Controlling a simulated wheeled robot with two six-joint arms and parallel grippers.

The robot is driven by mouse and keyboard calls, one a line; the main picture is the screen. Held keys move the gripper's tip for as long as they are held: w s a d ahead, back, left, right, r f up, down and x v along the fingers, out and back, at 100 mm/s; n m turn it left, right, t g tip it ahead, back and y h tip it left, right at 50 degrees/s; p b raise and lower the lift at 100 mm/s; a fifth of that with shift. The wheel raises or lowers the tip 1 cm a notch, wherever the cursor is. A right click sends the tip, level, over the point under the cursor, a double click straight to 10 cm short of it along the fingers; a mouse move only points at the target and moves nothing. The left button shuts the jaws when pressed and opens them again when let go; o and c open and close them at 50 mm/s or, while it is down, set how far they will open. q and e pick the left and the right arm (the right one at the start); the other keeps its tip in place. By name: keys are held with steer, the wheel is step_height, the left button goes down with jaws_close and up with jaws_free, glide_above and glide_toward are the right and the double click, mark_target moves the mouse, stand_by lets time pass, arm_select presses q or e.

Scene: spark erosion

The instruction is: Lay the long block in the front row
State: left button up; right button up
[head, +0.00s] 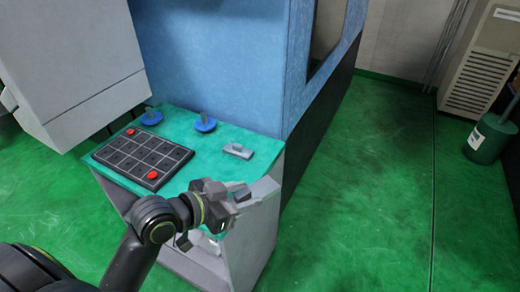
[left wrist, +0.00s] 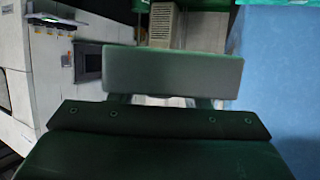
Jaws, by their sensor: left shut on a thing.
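My left gripper (head: 228,197) is shut and hangs near the front right corner of the teal-topped stand. In the left wrist view a long grey block (left wrist: 172,70) lies crosswise at the jaws, held in them. In the head view the block is hard to tell apart from the gripper. A black tray (head: 143,152) with rows of square cells lies on the left of the stand, left of and beyond the gripper. It has one red round piece (head: 130,132) at its far left corner and another (head: 153,175) at its near right corner. My right gripper is out of view.
Two blue round-based pieces (head: 205,123) (head: 151,117) stand behind the tray on the teal top (head: 190,175). A small grey fixture (head: 238,151) sits at its right. A blue machine wall (head: 215,60) rises behind, and a grey cabinet (head: 75,60) overhangs at left.

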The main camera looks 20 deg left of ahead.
arm_select(q)
steer(key=w+a+f+n+t+y, duration=0.1)
steer(key=w+a+f+n+y, duration=0.3)
steer(key=w+a+f, duration=0.5)
steer(key=w+a+y, duration=0.1)
steer(key=w+a, duration=0.2)
steer(key=shift+a+n+t, duration=0.3)
steer(key=shift+a+n, duration=0.1)
steer(key=shift+w+f, duration=0.1)
steer(key=shift+f, duration=0.1)
step_height(320, 180, down, 9)
steer(key=shift+f, duration=0.2)
steer(key=shift+f, duration=0.2)
steer(key=o, duration=1.3)
